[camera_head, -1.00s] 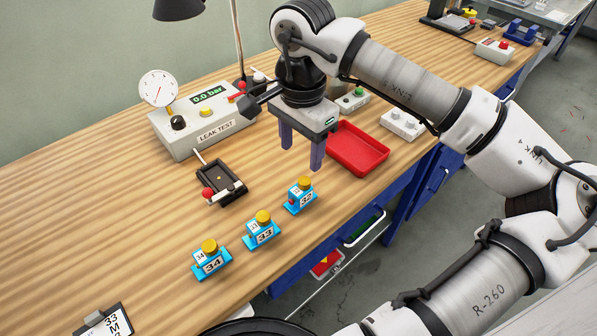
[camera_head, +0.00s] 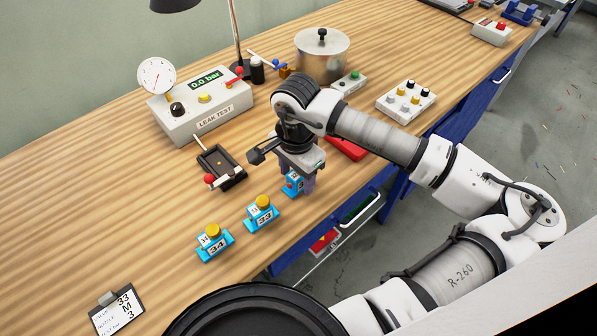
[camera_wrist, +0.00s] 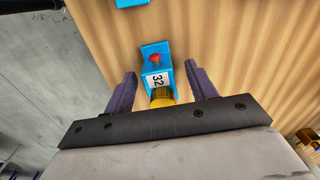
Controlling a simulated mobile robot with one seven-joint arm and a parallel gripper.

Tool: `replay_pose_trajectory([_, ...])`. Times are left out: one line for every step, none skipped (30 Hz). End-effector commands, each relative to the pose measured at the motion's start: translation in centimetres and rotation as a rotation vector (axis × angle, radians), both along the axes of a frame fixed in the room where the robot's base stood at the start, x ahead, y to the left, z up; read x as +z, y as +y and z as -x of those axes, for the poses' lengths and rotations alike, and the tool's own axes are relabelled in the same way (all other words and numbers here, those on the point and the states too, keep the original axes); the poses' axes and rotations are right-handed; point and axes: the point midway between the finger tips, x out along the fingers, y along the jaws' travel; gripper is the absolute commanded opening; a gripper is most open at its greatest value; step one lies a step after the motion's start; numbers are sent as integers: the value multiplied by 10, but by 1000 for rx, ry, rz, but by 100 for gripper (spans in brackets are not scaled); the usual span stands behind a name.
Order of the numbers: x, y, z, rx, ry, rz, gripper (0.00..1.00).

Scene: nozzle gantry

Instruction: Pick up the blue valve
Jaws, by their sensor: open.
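Three blue valves with yellow caps stand in a row on the wooden bench. Valve 34 (camera_head: 214,243) and valve 33 (camera_head: 262,214) are in full view. Valve 32 (camera_head: 292,184) is partly hidden by my gripper (camera_head: 302,186). In the wrist view, valve 32 (camera_wrist: 156,75) shows its number label, a red knob and part of its yellow cap. My gripper (camera_wrist: 158,82) is open, with one finger on each side of valve 32 and gaps between.
A leak tester (camera_head: 203,108) with gauge and a small black fixture (camera_head: 221,168) stand behind the valves. A red tray (camera_head: 347,147) is partly hidden by my arm. A lidded pot (camera_head: 322,56) and a button box (camera_head: 406,101) stand further back. The bench's front edge is close.

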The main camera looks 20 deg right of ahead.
Motion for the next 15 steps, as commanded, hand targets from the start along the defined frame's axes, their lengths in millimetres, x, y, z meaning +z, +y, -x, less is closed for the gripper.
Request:
replay_pose_trajectory([-4,0,0,0,1,-3,56])
replay_pose_trajectory([-6,0,0,0,0,-2,56])
replay_pose_trajectory([-9,0,0,0,1,-2,56])
replay_pose_trajectory([-10,0,0,1,0,-1,56])
replay_pose_trajectory([-11,0,0,1,0,-1,56])
replay_pose_trajectory([-11,0,0,1,0,0,56])
replay_pose_trajectory([-12,0,0,1,0,0,56])
replay_pose_trajectory([-12,0,0,1,0,0,56])
replay_pose_trajectory([-11,0,0,1,0,0,56])
replay_pose_trajectory([-12,0,0,0,0,0,56])
replay_pose_trajectory([-11,0,0,0,0,0,54])
replay_pose_trajectory([-11,0,0,0,0,0,48])
replay_pose_trajectory([-11,0,0,0,0,0,45])
replay_pose_trajectory([-11,0,0,0,0,0,41])
replay_pose_trajectory([-11,0,0,0,0,0,35])
